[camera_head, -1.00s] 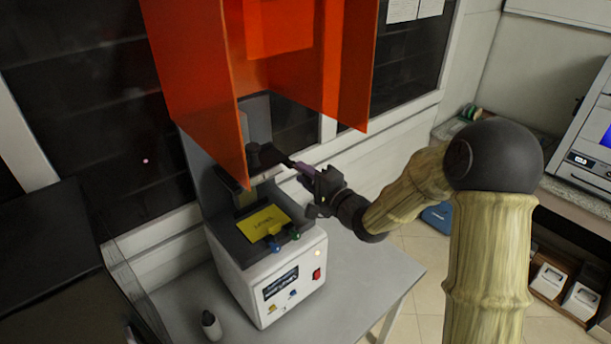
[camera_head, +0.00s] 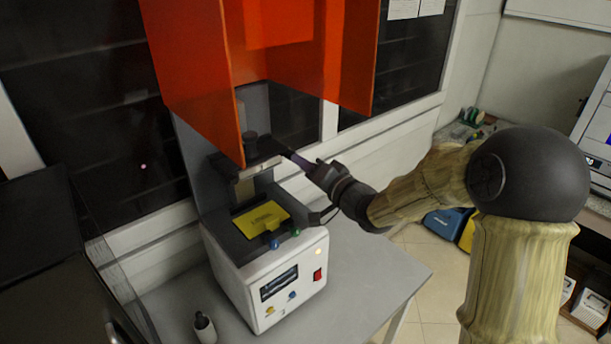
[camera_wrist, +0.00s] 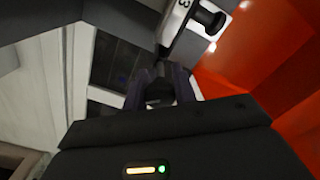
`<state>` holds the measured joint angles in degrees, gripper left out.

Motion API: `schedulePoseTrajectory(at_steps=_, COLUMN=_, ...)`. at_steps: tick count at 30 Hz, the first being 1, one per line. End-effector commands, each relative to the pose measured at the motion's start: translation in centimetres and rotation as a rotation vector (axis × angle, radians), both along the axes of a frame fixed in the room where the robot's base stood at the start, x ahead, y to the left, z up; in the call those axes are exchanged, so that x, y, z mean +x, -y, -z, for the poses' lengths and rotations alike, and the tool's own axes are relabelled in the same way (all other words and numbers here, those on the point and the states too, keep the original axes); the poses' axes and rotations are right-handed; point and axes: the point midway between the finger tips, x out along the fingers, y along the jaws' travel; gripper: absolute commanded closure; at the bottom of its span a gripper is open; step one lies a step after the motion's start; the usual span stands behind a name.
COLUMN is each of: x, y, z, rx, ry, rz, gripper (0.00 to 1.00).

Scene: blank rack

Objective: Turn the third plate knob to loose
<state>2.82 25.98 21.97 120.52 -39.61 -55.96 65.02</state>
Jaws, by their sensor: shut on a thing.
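My gripper (camera_head: 284,150) reaches in from the right to the dark plate arm of the printer (camera_head: 265,260), under the raised orange cover. In the wrist view its dark fingers (camera_wrist: 160,88) are shut on a small black knob (camera_wrist: 160,93), which they partly hide. I cannot read which number this knob bears. Another black knob (camera_wrist: 209,19) stands beside a white surface marked with a "3", above and right of the fingers and apart from them. A larger black knob (camera_head: 250,140) shows on top of the plate arm in the head view.
The orange cover (camera_head: 345,60) hangs close above my gripper. A yellow plate (camera_head: 262,218) lies in the printer, with blue and green knobs in front. A small bottle (camera_head: 204,328) stands on the grey table (camera_head: 365,270), whose right part is clear.

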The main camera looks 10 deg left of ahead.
Motion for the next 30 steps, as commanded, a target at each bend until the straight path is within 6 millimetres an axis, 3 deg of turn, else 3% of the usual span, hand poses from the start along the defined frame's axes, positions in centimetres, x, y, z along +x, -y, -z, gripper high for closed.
schedulePoseTrajectory(at_steps=30, x=0.06, y=0.0, z=-0.17, rx=-0.621, ry=0.745, rz=0.006, gripper=0.96)
